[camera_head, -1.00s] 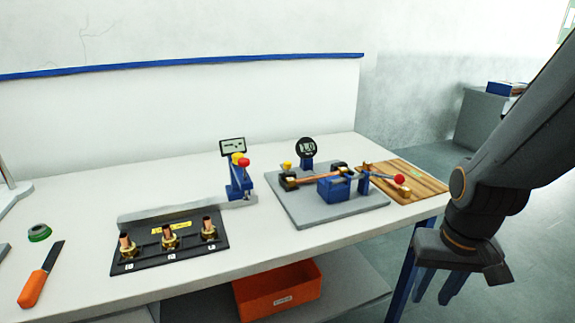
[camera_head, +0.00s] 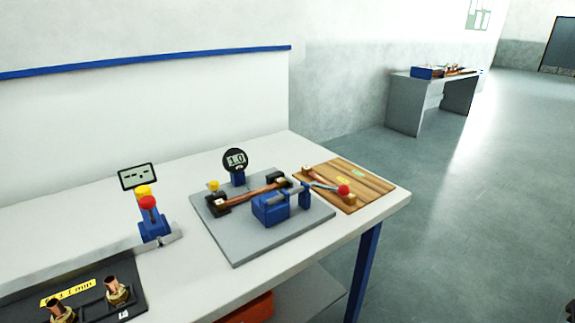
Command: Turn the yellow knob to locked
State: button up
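Two yellow knobs show. One small yellow knob (camera_head: 213,185) sits at the back left of the grey fixture plate (camera_head: 240,246), beside a round gauge (camera_head: 235,160) reading about 1.0. The other yellow knob (camera_head: 143,191) is on a blue stand (camera_head: 154,225), just above a red ball knob (camera_head: 147,203) and below a small display (camera_head: 138,177). I cannot tell from the picture which one is the task's knob, or whether either stands at locked. My gripper is out of view.
The fixture holds a copper tube (camera_head: 252,192) and a blue block (camera_head: 270,209). A black tray (camera_head: 90,277) with brass fittings is front left.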

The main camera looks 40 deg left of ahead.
aim_at(213, 186)
jog(key=z, duration=0.25)
jog(key=i, duration=1.05)
jog(key=u, duration=2.25)
